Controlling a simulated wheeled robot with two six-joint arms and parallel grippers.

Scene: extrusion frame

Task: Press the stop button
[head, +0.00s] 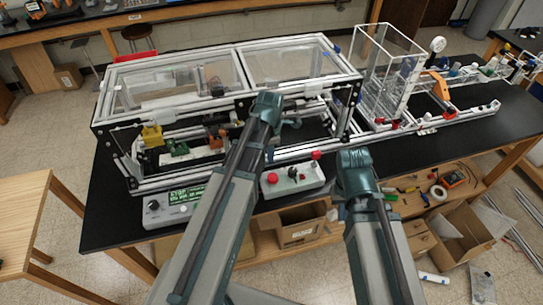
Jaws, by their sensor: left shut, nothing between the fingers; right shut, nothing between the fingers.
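A white control box (304,184) stands at the front edge of the black bench, in the middle of the head view. It carries a red round button (272,179) on its left and a small dark switch (292,173).
A display box (172,207) with green text stands left on the bench (110,215). The aluminium extrusion frame (165,187) with clear panels fills the area behind. A clear upright case (388,70) stands at right. Cardboard boxes (302,226) sit on the lower shelf.

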